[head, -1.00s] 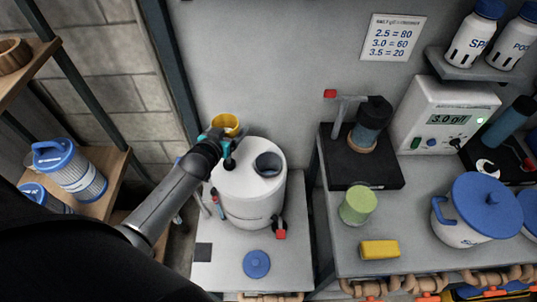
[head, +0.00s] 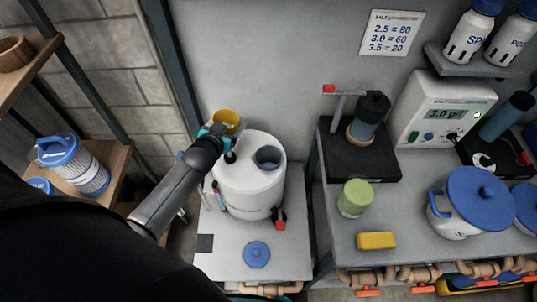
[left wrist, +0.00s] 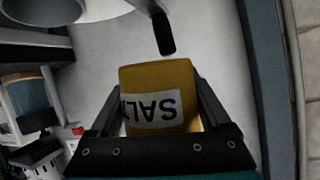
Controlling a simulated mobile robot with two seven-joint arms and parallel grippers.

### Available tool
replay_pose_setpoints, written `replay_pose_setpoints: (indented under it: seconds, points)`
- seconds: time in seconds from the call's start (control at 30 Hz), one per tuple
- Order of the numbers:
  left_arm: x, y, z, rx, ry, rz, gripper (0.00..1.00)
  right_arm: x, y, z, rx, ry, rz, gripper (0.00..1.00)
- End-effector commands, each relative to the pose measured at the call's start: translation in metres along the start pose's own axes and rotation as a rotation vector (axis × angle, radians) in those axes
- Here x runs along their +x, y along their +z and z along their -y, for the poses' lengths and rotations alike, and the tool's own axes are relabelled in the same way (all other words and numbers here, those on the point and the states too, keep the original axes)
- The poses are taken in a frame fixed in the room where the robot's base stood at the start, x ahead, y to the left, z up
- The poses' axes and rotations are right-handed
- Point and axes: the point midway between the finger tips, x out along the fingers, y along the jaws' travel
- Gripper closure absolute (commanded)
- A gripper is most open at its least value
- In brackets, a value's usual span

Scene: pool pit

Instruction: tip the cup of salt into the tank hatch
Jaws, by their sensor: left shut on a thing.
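The yellow cup (head: 226,117), labelled SALT in the left wrist view (left wrist: 158,92), is held between the fingers of my left gripper (head: 214,133). In the head view the cup looks upright, behind and left of the tank's top. Its contents cannot be made out. The white tank (head: 245,185) stands on a grey bench, with its round dark hatch (head: 268,157) open on top. The cup is apart from the hatch. The round blue lid (head: 257,254) lies on the bench in front of the tank. My right gripper is not in view.
A red-handled tap (head: 279,222) sticks out of the tank's front. On the right bench stand a green cup (head: 355,198), a yellow block (head: 376,240), a blue-lidded pot (head: 470,203) and a meter reading 3.0 g/l (head: 446,114). A shelf with a blue-capped filter (head: 76,165) is at left.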

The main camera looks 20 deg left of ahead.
Motion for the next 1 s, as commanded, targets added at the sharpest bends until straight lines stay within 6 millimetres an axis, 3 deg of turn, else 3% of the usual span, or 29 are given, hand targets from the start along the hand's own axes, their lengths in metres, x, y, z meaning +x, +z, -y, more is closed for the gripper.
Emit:
replay_pose_setpoints:
  seconds: [0.4, 0.7, 1.0]
  points:
    - [0.007, 0.004, -0.013, 0.184, -0.073, 0.064, 0.78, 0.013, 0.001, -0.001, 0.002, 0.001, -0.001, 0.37]
    - [0.005, -0.007, -0.021, 0.316, -0.125, 0.111, 0.78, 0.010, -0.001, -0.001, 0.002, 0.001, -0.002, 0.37]
    - [0.011, -0.002, -0.033, 0.448, -0.178, 0.158, 0.78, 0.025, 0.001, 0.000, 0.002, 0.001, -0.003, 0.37]
